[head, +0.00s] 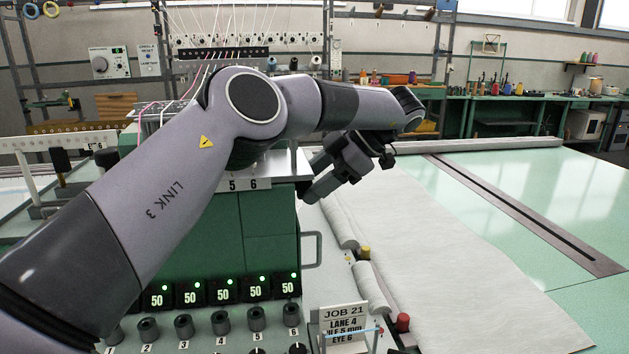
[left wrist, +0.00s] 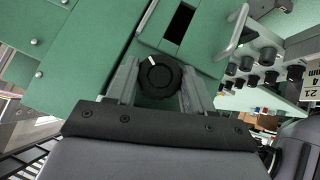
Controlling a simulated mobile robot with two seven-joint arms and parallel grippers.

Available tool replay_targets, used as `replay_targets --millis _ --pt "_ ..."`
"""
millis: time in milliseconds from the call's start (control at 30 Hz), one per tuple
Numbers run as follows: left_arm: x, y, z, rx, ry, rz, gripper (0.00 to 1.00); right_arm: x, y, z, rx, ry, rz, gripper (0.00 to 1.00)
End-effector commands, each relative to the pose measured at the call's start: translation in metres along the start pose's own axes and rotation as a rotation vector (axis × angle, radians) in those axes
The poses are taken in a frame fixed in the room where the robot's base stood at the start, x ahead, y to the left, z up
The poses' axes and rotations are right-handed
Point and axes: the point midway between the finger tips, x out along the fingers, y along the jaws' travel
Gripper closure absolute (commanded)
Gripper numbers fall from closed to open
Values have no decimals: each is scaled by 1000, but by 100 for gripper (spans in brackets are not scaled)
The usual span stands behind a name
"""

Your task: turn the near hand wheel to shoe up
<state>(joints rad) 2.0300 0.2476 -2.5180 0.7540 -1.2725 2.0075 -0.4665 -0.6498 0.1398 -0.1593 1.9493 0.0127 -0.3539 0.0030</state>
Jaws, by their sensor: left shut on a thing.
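The near hand wheel (left wrist: 158,78) is a round black knob on the green machine housing in the left wrist view. A short white mark sits at its rim, toward the top and slightly left in that view. My left gripper (left wrist: 160,72) has one finger on each side of the wheel and is shut on it. In the head view my left gripper (head: 318,190) reaches down at the right side of the green machine (head: 270,215). The wheel is hidden there. Any shoe label cannot be read. My right gripper is not in view.
A metal handle (head: 313,250) sticks out of the machine's right side, below my gripper. A job card (head: 343,322) and several black knobs stand at the front. White cloth (head: 430,240) and rolled cloth lie on the green table at right.

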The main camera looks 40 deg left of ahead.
Motion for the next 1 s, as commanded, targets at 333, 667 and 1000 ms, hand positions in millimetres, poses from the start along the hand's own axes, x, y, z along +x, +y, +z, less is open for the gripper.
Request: replay_targets --millis 333,667,1000 --pt "-1 1 -1 9 -1 -12 79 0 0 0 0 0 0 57" --pt "0 1 -1 9 0 -12 37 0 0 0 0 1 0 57" --pt "0 0 0 10 1 -12 37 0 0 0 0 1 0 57"
